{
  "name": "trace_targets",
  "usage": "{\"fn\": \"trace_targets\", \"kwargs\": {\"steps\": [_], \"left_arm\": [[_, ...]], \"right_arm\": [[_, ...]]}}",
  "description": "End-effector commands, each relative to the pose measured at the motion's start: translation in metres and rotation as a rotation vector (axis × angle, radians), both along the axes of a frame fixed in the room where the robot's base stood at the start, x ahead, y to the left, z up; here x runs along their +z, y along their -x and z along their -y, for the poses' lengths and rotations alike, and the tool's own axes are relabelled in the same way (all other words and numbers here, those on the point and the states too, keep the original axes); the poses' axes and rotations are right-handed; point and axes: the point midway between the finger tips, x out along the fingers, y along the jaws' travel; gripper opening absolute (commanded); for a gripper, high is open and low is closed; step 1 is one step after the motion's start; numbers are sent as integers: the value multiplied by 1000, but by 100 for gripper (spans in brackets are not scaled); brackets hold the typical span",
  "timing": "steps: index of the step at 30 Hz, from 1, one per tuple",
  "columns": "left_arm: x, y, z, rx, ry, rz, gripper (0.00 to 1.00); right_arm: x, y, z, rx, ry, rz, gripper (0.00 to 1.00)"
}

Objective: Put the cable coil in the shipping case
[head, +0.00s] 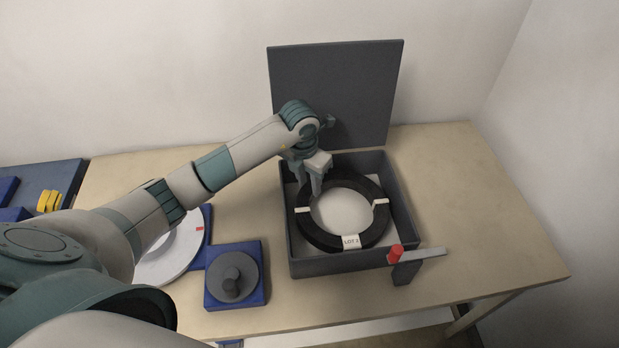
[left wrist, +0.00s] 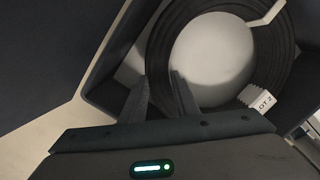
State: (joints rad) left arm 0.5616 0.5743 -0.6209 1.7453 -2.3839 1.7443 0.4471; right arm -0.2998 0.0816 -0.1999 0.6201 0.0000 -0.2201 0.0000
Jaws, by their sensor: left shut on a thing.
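The cable coil (head: 376,225) is a black ring with white bands and a tag reading "LOT 2". It lies within the walls of the shipping case (head: 340,267), a dark grey open box whose lid (head: 345,85) stands raised at the back. I cannot tell whether the coil rests on the case floor. My left gripper (head: 317,188) reaches down into the case and is shut on the coil's back left rim. In the left wrist view, the fingers (left wrist: 160,84) are at the edge of the coil (left wrist: 275,65). My right gripper is not in view.
A grey bracket with a red knob (head: 395,253) stands at the case's front right corner. A blue block with a grey round knob (head: 233,280) and a white disc (head: 178,252) are left of the case. The wooden table (head: 475,210) is clear on the right.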

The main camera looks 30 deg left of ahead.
Motion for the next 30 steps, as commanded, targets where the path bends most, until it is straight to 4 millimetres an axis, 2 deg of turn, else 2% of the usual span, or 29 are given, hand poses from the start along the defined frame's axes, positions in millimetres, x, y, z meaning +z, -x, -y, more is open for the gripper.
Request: {"fn": "trace_targets", "kwargs": {"steps": [6,14,15,17,30], "left_arm": [[-16,-1,1,1,4,3,0],[-20,-1,1,-1,3,4,0],[-23,1,0,-1,-2,-3,30],[-23,1,0,-1,-1,-3,44],[-19,0,0,0,-1,0,46]], "right_arm": [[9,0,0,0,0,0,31],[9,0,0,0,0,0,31],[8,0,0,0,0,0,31],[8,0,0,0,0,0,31],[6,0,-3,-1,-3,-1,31]]}}
